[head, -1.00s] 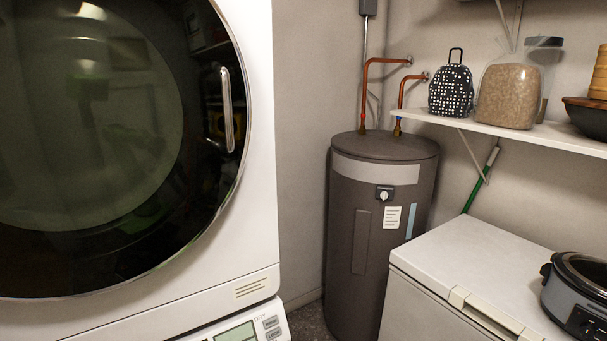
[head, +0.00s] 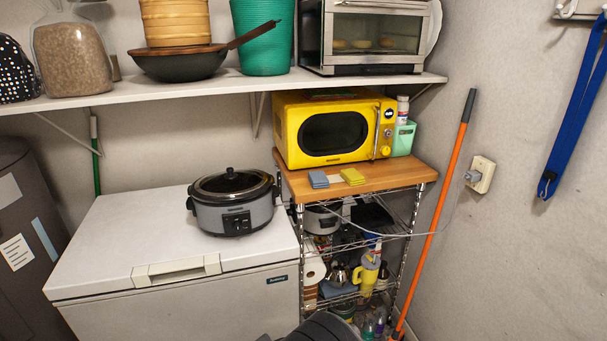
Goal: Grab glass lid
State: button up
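The glass lid (head: 231,183) sits on the slow cooker (head: 232,216), with a dark rim and a black knob on top. The slow cooker is grey and black and stands upright on the right part of the white chest freezer's top. A dark rounded part at the bottom middle edge of the head view looks like part of my arm. My gripper's fingers are not in view, and nothing touches the lid.
The chest freezer (head: 118,237) has free room left of the cooker. A wire rack (head: 397,207) with a yellow microwave (head: 334,130) stands to its right. A shelf (head: 160,90) with a wok (head: 180,65) overhangs behind. An orange pole (head: 446,190) leans at the right wall.

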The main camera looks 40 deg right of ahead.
aim_at(230, 182)
jog(key=z, duration=0.75)
jog(key=i+u, duration=0.4)
jog(key=i+l+u, duration=0.15)
jog(key=i+u, duration=0.25)
jog(key=i+l+u, duration=0.4)
jog(key=i+j, duration=0.1)
